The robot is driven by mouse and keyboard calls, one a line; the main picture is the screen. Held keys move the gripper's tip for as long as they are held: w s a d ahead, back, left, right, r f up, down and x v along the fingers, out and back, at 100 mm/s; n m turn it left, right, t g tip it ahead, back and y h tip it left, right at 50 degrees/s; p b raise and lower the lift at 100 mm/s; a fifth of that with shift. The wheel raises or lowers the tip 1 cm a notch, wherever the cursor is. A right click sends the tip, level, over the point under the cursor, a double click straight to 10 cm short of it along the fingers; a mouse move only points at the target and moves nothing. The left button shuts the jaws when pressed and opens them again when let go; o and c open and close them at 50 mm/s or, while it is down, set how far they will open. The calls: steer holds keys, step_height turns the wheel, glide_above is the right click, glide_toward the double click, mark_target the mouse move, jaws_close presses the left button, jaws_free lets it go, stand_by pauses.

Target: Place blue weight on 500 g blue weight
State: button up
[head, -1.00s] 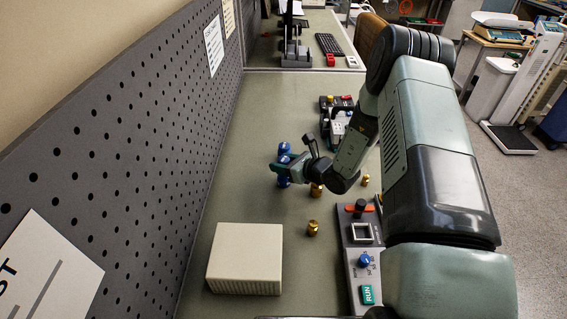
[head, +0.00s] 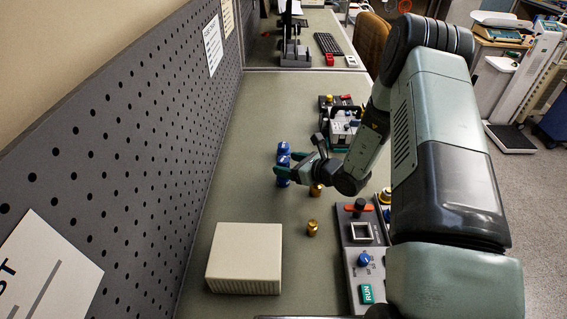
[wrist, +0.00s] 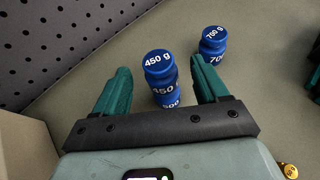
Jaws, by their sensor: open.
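In the wrist view a blue weight marked 450 g (wrist: 158,62) stands upright on top of another blue weight (wrist: 168,98), whose partly hidden label shows "500". My gripper (wrist: 161,70) is open, with one green finger on each side of the stack and a visible gap to each finger. Another blue weight, marked 700 g (wrist: 213,41), stands apart, behind the right finger. In the head view the blue weights (head: 283,149) show in a column at my gripper (head: 288,166), and a finger covers part of them. Single labels cannot be read there.
Brass weights (head: 313,228) stand near the gripper. A pale ribbed box (head: 245,258) is at the front left, and a grey control panel (head: 357,260) with a RUN button is at the right. The pegboard (head: 170,140) bounds the left side.

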steer(key=v, duration=0.8)
steer(key=shift+s+d, duration=0.3)
